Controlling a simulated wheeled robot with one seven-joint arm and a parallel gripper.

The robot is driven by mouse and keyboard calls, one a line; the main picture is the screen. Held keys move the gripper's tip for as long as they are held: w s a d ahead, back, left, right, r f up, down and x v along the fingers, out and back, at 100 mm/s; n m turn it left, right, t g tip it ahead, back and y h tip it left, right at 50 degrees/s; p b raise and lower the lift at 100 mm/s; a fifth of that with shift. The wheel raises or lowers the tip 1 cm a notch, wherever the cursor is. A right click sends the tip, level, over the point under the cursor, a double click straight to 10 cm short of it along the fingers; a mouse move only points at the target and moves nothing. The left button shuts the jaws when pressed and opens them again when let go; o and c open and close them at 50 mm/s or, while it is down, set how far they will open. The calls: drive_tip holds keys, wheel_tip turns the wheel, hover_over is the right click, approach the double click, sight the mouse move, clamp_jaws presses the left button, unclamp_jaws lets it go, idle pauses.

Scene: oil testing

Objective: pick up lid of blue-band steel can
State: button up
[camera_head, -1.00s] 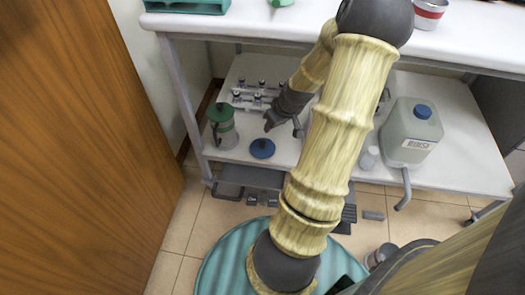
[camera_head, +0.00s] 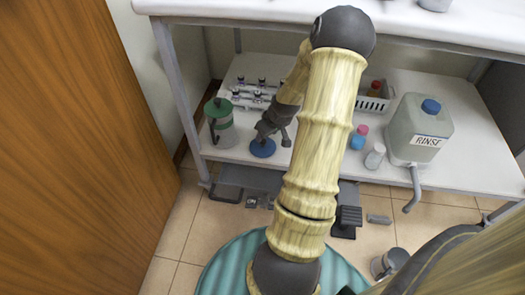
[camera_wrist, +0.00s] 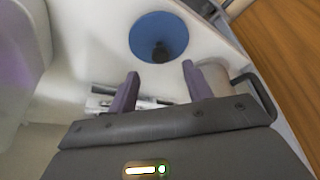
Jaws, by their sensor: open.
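A round blue lid (camera_head: 262,148) with a dark knob lies on the white lower shelf near its front edge. In the wrist view the lid (camera_wrist: 158,27) is at the top middle, knob toward me, just beyond my fingertips. My gripper (camera_head: 273,136) is above and close to the lid in the head view, partly covering its far side. In the wrist view my gripper (camera_wrist: 159,74) is open and empty, its two fingers apart, with the knob lined up roughly between them. I cannot make out a blue-band can.
Behind are small dark-capped vials (camera_head: 262,92) in a rack. To the right stand a RINSE jug (camera_head: 419,128), small bottles (camera_head: 359,137) and a white basket (camera_head: 372,101). The upper tabletop (camera_head: 440,28) overhangs the shelf.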

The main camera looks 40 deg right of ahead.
sight(263, 141)
drive_tip(key=shift+f, duration=0.1)
drive_tip(key=b+x, duration=0.4)
drive_tip(key=x, duration=0.1)
drive_tip(key=shift+a+f, duration=0.1)
drive_tip(key=shift+w, duration=0.1)
idle(0.6)
drive_tip(key=c, duration=1)
drive_tip(key=shift+c, duration=0.2)
wheel_tip(263, 141, up, 10)
drive_tip(key=p, duration=0.6)
